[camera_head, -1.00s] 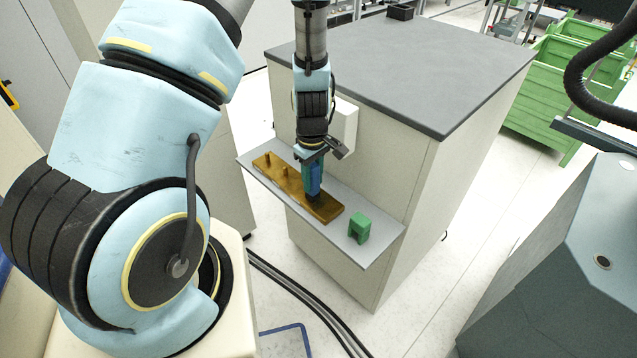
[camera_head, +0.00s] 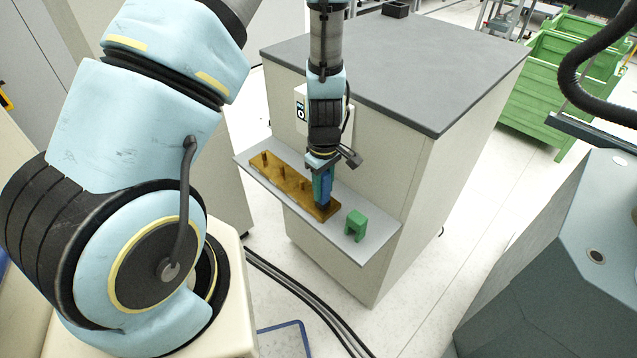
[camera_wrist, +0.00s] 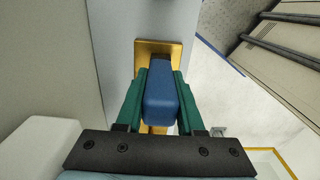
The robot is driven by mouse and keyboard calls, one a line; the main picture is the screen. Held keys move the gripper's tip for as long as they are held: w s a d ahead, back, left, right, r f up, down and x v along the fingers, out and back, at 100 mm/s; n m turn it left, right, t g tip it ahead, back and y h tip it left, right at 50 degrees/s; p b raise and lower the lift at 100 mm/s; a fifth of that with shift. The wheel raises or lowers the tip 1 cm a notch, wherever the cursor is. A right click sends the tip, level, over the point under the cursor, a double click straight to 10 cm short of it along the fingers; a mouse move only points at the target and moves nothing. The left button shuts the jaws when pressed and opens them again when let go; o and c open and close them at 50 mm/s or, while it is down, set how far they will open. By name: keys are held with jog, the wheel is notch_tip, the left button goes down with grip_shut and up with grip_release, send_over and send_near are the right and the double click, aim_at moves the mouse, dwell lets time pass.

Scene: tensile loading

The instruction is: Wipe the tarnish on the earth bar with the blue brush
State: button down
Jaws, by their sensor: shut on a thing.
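The earth bar (camera_head: 290,182) is a brown-gold bar with upright pegs, lying on a narrow grey shelf. Its clean-looking golden end shows in the wrist view (camera_wrist: 147,50). My gripper (camera_head: 321,186) is over the right end of the bar, its green fingers shut on the blue brush (camera_wrist: 160,95). The brush also shows in the head view (camera_head: 327,187), upright, with its dark lower end at the bar's top. I cannot tell whether it presses on the bar. The bar's surface under the brush is hidden.
A green block with a notch (camera_head: 356,224) stands on the shelf (camera_head: 375,238) just right of the bar. The shelf is fixed to a pale cabinet (camera_head: 400,190) with a dark grey top, close behind my gripper. A white box (camera_head: 300,112) is on the cabinet's face.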

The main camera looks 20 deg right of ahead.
jog(key=shift+s+d, duration=0.5)
jog(key=shift+s, duration=0.4)
notch_tip(320, 180, up, 6)
jog(key=p, duration=0.5)
jog(key=shift+r, duration=0.1)
notch_tip(320, 180, up, 3)
jog(key=shift+f, duration=0.1)
jog(key=shift+w, duration=0.1)
dwell(0.4)
